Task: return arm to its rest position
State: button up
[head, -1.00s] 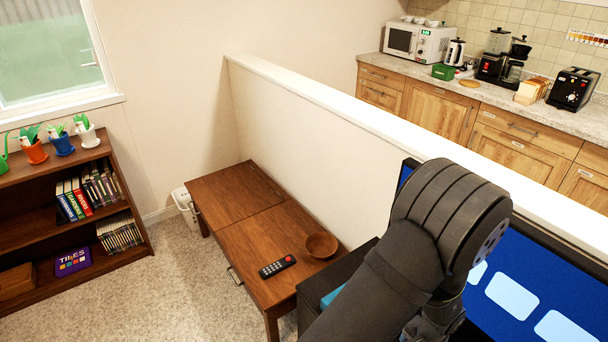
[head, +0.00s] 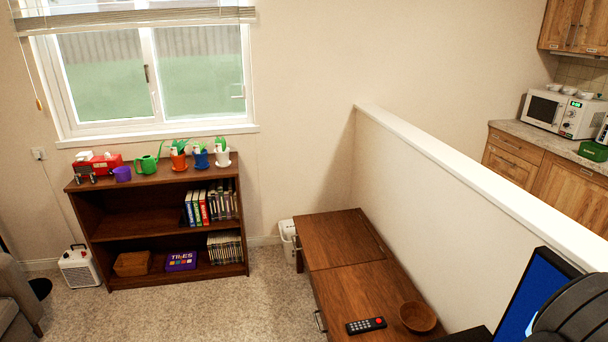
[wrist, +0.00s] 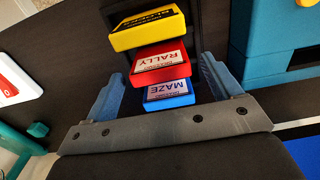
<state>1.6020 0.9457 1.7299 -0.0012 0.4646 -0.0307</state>
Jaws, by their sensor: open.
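My gripper (wrist: 162,68) shows in the wrist view with its two blue fingers spread apart. It is open, and nothing is clamped between the fingers. Beyond and between the fingers in the picture lie a yellow cartridge (wrist: 147,28), a red cartridge labelled RALLY (wrist: 160,64) and a blue cartridge labelled MAZE (wrist: 168,96). I cannot tell how far they are from the fingers. In the head view only a dark part of my arm (head: 575,312) shows at the lower right corner; the gripper is out of that frame.
A low wooden table (head: 345,285) bears a remote (head: 366,325) and a wooden bowl (head: 417,317). A half wall (head: 440,190) and a blue screen (head: 530,295) stand at right. A bookshelf (head: 130,222) stands under the window. Teal objects (wrist: 270,45) flank the wrist view. Carpet in front is clear.

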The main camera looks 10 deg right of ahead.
notch_tip(320, 180, up, 10)
jog(key=r, duration=0.1)
notch_tip(320, 180, down, 13)
jog(key=shift+a+r, duration=0.1)
jog(key=r, duration=0.5)
jog(key=shift+s+a+r, duration=0.1)
jog(key=shift+s+a, duration=0.05)
jog(key=shift+s, duration=0.25)
jog(key=s+a+r, duration=0.6)
jog(key=s+r, duration=0.1)
jog(key=s, duration=0.3)
jog(key=w+d+f, duration=0.1)
jog(key=w+d, duration=0.3)
jog(key=w, duration=0.8)
jog(key=w+d+f, duration=0.1)
jog(key=w+d, duration=0.4)
jog(key=w, duration=0.7)
jog(key=shift+w+f, duration=0.15)
